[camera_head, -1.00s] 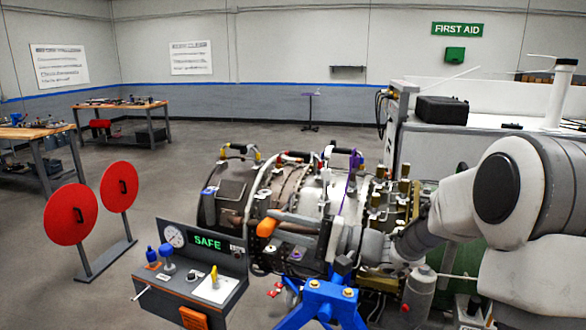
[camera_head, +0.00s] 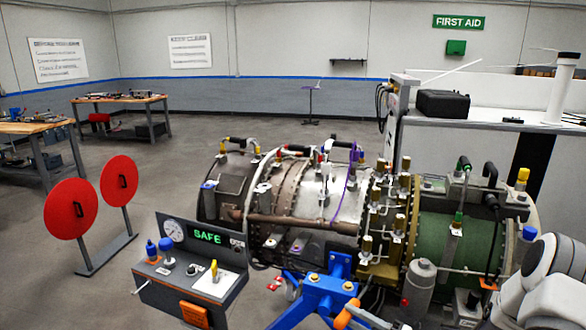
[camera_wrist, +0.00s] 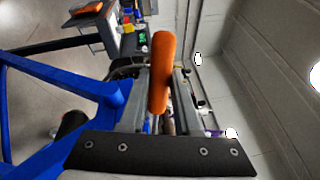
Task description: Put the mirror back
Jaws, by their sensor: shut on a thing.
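My gripper (camera_wrist: 160,88) is shut on an orange handle (camera_wrist: 162,70), which stands between its two grey fingers in the wrist view. In the head view the orange handle (camera_head: 346,314) is at the bottom edge, just beside the blue stand leg. Only a short grey part of my gripper (camera_head: 370,318) shows there. The handle appears to belong to the mirror, but no mirror face shows in either view. The handle is held clear of the turbine body (camera_head: 310,215).
A blue stand (camera_head: 322,288) supports the turbine close to my gripper. A grey control console (camera_head: 197,275) with a green SAFE display stands at left. Two red discs (camera_head: 71,211) stand beyond it. A white cabinet (camera_head: 470,140) is behind at right. Open floor lies at left.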

